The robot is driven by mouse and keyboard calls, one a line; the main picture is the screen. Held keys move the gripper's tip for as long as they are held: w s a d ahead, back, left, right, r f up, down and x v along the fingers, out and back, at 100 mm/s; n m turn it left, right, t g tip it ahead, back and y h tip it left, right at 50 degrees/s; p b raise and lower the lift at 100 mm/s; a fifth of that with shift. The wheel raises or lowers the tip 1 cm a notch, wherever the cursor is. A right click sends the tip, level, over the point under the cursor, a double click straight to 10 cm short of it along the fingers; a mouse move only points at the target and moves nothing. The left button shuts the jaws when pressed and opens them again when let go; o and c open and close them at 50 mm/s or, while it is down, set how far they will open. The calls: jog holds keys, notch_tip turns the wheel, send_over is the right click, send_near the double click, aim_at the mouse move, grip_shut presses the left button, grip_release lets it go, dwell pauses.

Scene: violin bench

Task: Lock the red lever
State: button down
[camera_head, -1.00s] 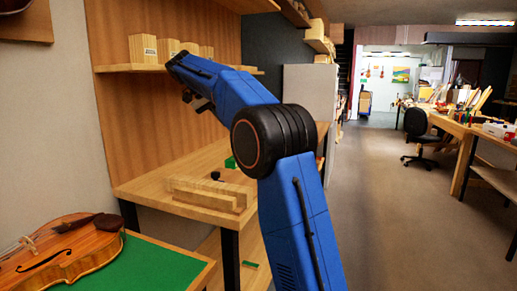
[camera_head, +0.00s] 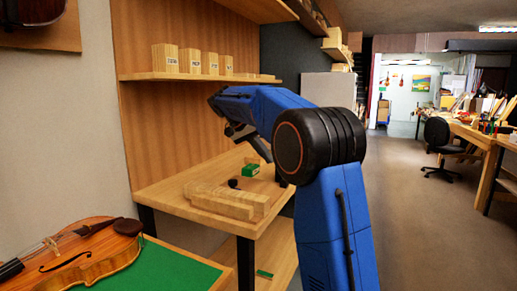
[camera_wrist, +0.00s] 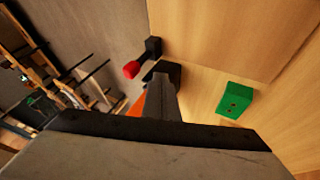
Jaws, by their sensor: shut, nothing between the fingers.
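The red lever shows in the wrist view as a red knob (camera_wrist: 131,69) on a black arm (camera_wrist: 151,52), beside the edge of a light wood surface. My gripper (camera_wrist: 162,86) is shut and empty. Its grey fingers reach up from the bottom of the wrist view, below and right of the red knob and apart from it in the picture. A black part shows at the fingertips; I cannot tell whether they touch it. In the head view my blue arm reaches over the wooden bench, and I cannot make out the red knob there.
A green block with two dark holes (camera_wrist: 235,99) lies on the bench (camera_head: 165,194); it also shows in the head view (camera_head: 250,169). Wooden bars (camera_head: 222,205) and a dark round object (camera_head: 233,183) are nearby. A violin (camera_head: 75,255) lies at lower left.

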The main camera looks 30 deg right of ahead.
jog(key=shift+s+d+r, duration=0.1)
jog(key=shift+s+d, duration=0.4)
jog(key=shift+s, duration=0.2)
jog(key=shift+s+d+r, duration=0.1)
jog(key=shift+s+d, duration=0.35)
jog(key=shift+s, duration=0.25)
jog(key=shift+s+d+r, duration=0.1)
jog(key=s+d+t+y, duration=0.1)
jog(key=s+d+m+t+y, duration=0.1)
jog(key=t, duration=0.1)
jog(key=shift+s+r+y, duration=0.3)
jog(key=shift+s+r, duration=0.05)
jog(key=shift+r, duration=0.05)
jog(key=s+d+t+y, duration=0.1)
jog(key=t, duration=0.1)
jog(key=s+d+f+m+t+y, duration=0.1)
jog(key=s+t+y, duration=0.1)
jog(key=shift+d, duration=0.25)
